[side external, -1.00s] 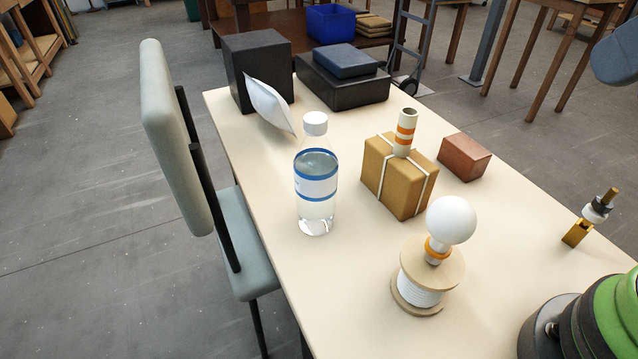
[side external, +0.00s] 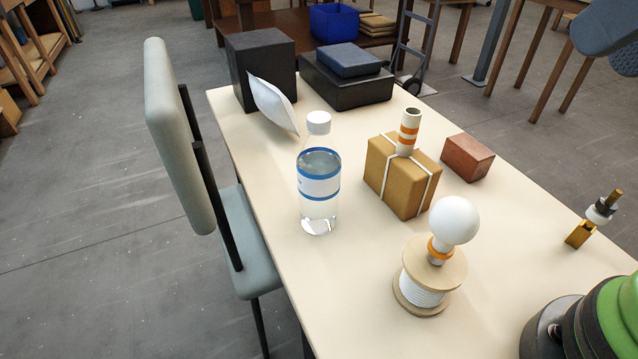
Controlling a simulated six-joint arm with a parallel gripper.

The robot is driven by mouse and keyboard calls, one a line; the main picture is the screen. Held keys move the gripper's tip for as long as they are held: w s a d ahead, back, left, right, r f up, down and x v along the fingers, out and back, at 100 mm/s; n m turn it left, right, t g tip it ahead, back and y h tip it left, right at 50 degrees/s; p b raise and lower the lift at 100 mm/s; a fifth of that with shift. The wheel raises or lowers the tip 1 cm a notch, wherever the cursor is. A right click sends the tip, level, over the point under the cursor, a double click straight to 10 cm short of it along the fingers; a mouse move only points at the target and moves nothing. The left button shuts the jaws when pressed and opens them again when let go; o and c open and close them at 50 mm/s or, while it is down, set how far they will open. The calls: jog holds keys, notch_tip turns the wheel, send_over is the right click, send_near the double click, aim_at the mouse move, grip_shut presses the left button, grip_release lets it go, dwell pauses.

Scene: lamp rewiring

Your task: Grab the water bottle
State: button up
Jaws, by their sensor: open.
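The water bottle (side external: 319,185) is clear with a white cap and a blue-and-white label. It stands upright on the pale table (side external: 345,290), near its left edge and apart from the things around it. Clear liquid shows inside it. My gripper is not in view, so its place relative to the bottle cannot be seen.
A strapped brown box (side external: 402,182) with a striped tube (side external: 408,132) on top stands right of the bottle. A spool with a white bulb (side external: 453,220) stands in front. A white pouch (side external: 273,103) leans on a dark box (side external: 250,60) behind. A chair (side external: 175,135) stands left.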

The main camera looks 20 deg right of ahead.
jog(key=w+a+r+n+g, duration=0.1)
jog(key=w+a+n, duration=0.2)
jog(key=w, duration=0.3)
jog(key=n+g, duration=0.3)
jog(key=n, duration=0.3)
send_near(320, 117)
jog(key=x, duration=0.5)
jog(key=shift+a+f, duration=0.1)
jog(key=shift+f, duration=0.05)
jog(key=x, duration=0.5)
jog(key=shift+w+f, duration=0.1)
jog(key=shift+f, duration=0.2)
jog(key=shift+c, duration=0.4)
jog(key=shift+r, duration=0.1)
grip_shut()
